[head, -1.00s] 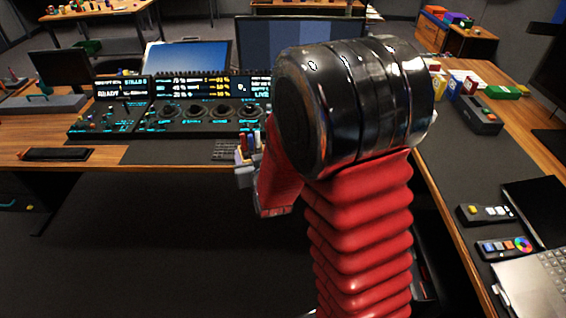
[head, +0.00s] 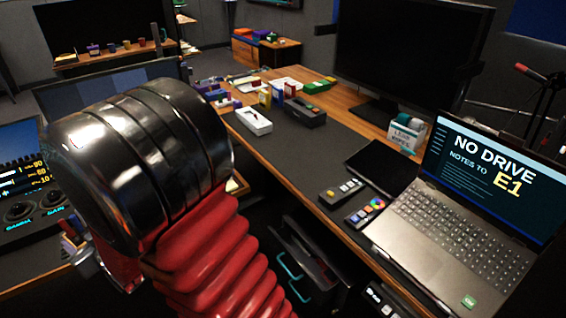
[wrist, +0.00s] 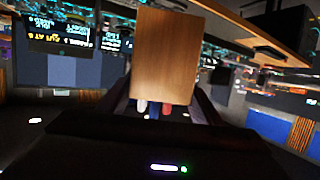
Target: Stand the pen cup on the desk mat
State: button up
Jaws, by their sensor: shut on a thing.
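The pen cup (wrist: 163,55) is wood-brown and fills the middle of the wrist view, which is upside down. Several pens show at its mouth. My gripper (wrist: 162,100) is shut on the cup. In the head view my gripper (head: 86,260) is at the lower left, mostly hidden behind my red arm, with the pen tops (head: 72,232) just showing. The cup is held clear of the right desk. The desk mat (head: 305,160) looks to be the dark grey sheet on that desk, right of my arm; its near-left part is hidden.
A white tray (head: 254,121) and a black device (head: 306,112) stand towards the mat's far end, with several coloured boxes beyond. The mat's middle is clear.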

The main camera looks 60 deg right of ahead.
aim_at(305, 166)
jog(key=z, duration=0.25)
jog(key=i, duration=1.3)
jog(key=z, duration=0.35)
